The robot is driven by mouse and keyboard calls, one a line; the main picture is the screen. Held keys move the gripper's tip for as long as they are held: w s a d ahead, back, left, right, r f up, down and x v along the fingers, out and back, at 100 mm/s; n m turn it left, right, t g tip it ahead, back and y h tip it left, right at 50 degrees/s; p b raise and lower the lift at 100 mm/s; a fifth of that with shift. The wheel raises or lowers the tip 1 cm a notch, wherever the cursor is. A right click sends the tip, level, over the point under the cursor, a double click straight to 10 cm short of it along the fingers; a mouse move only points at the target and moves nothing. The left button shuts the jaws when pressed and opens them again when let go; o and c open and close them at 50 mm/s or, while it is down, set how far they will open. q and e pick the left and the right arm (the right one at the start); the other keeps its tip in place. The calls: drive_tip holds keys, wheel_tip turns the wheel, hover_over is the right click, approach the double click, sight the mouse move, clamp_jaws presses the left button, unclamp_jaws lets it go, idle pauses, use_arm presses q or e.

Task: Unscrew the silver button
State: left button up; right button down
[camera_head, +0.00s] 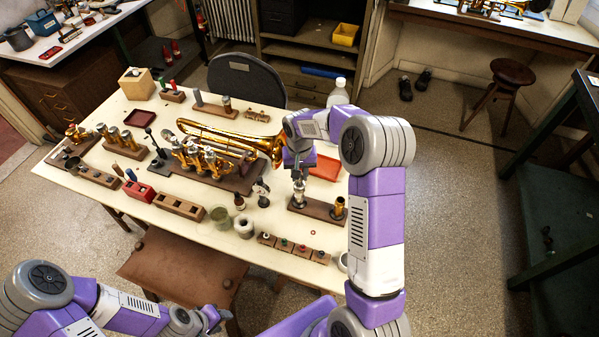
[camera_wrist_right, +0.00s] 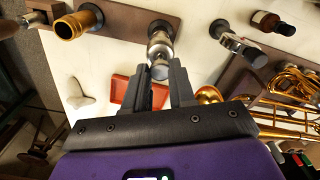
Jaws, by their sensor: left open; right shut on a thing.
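The silver button (camera_wrist_right: 160,71) sits at the end of a silver valve piece (camera_wrist_right: 160,45) in the right wrist view. My right gripper (camera_wrist_right: 161,82) is shut on the button, with a dark finger on each side of it. In the head view the silver valve piece (camera_head: 298,194) stands upright in a wooden block (camera_head: 318,210), under my right gripper (camera_head: 298,174). The button itself is mostly hidden there by the gripper. My left gripper (camera_head: 212,318) is open and empty, low in front of the table by the stool.
A brass piece (camera_head: 338,207) stands in the same block's right end. The brass horn (camera_head: 230,140) and a red tray (camera_head: 325,167) lie behind. A small dark bottle (camera_head: 240,202), a jar (camera_head: 244,226) and a row of small wooden blocks (camera_head: 295,247) are close by.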

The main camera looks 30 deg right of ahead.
drive_tip(key=n, duration=0.3)
drive_tip(key=n+p, duration=0.1)
drive_tip(key=n, duration=0.2)
drive_tip(key=shift+r+n+p, duration=0.15)
drive_tip(key=shift+n+p, duration=0.15)
drive_tip(key=shift+n, duration=0.9)
drive_tip(key=n+p, duration=0.1)
drive_tip(key=n, duration=0.2)
drive_tip(key=shift+n+p, duration=0.4)
drive_tip(key=shift+n, duration=0.7)
